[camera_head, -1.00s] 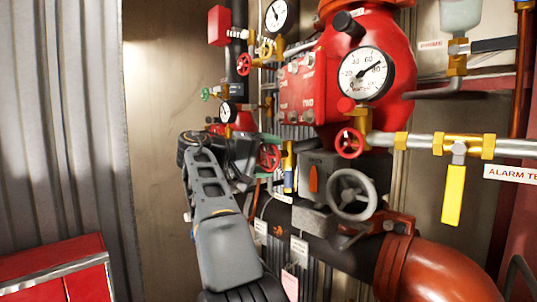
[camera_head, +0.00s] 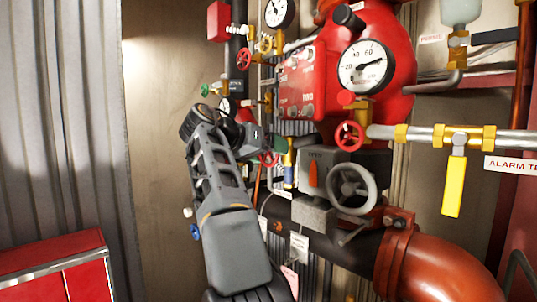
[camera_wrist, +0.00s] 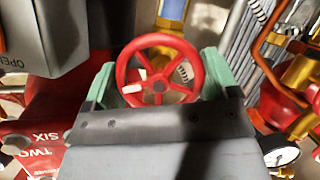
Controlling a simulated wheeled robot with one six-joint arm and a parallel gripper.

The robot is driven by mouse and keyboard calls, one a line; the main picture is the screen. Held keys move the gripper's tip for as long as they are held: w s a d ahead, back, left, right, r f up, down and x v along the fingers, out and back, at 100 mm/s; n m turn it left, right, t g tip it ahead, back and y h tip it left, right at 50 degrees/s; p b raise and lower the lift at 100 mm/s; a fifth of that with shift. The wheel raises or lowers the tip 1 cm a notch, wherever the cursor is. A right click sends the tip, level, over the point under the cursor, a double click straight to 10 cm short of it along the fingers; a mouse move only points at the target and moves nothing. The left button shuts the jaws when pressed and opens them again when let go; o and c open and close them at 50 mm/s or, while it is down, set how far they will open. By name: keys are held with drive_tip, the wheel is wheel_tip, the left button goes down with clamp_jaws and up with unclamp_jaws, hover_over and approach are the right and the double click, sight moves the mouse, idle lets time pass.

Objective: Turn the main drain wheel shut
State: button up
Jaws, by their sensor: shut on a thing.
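A red spoked handwheel (camera_wrist: 160,70) sits between the green fingertips of my gripper (camera_wrist: 158,76) in the wrist view. The fingers grip its rim from both sides. No label naming this wheel is readable. In the head view my gripper (camera_head: 262,147) reaches in among the pipes, and only part of the same red wheel (camera_head: 268,158) shows beside it. The rest is hidden behind the gripper. White tabs show on the wheel's face, and a spring-like coil shows behind its spokes.
A grey handwheel (camera_head: 352,189) on a box with an orange indicator stands right of my gripper. Another red wheel (camera_head: 349,135) is above it. A yellow lever (camera_head: 454,187) hangs farther right. A red cabinet (camera_head: 60,262) stands lower left. Pipes crowd the gripper; bare wall lies left.

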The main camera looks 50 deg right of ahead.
drive_tip(key=shift+m+t, duration=0.3)
drive_tip(key=shift+m, duration=0.3)
idle(0.3)
drive_tip(key=o, duration=0.8)
drive_tip(key=p+v, duration=0.2)
drive_tip(key=v, duration=1.1)
drive_tip(key=shift+a+r+p, duration=0.15)
drive_tip(key=shift+a+p, duration=0.15)
drive_tip(key=shift+a, duration=0.05)
